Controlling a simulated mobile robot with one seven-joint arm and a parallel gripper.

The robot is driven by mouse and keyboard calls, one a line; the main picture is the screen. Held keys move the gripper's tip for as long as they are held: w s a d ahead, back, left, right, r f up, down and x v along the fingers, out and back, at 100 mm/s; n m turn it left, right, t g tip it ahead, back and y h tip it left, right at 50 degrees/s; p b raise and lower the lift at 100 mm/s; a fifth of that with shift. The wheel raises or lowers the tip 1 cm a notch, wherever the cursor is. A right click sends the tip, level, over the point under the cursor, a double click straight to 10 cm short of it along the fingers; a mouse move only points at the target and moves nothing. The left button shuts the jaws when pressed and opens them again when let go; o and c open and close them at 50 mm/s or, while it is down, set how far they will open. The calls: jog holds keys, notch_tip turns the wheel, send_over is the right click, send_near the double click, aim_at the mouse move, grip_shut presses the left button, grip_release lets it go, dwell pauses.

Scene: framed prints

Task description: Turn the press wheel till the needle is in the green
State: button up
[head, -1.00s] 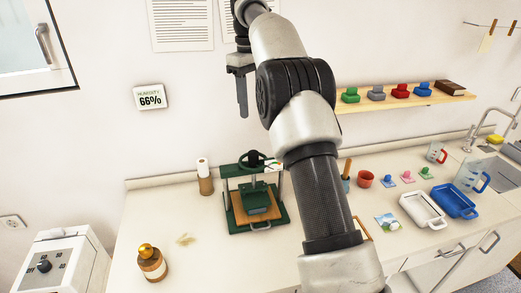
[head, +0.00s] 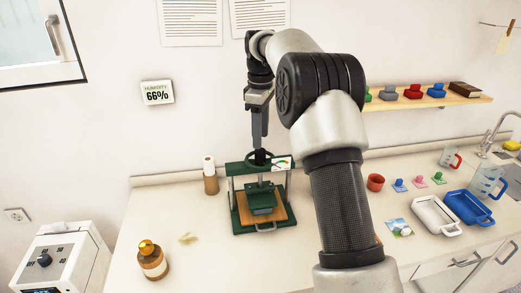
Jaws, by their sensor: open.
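The green press (head: 262,210) stands on the counter with a wooden board (head: 243,216) in its base. Its dark wheel (head: 262,159) sits on top. A small gauge (head: 283,163) with a green section is at the upper right of the press; its needle is too small to read. My gripper (head: 260,146) points down just above the wheel, its fingertips at or very near it. I cannot tell whether they touch. From this side the fingers overlap, so the gap between them is hidden.
A white-and-brown bottle (head: 210,176) stands close to the left of the press. An amber bottle (head: 152,262) is at the front left. A red cup (head: 375,182), a white tray (head: 434,215) and a blue tray (head: 468,207) are to the right. The counter front of the press is clear.

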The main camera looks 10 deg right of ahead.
aim_at(260, 156)
jog(key=shift+f, duration=2.4)
jog(key=c, duration=1.1)
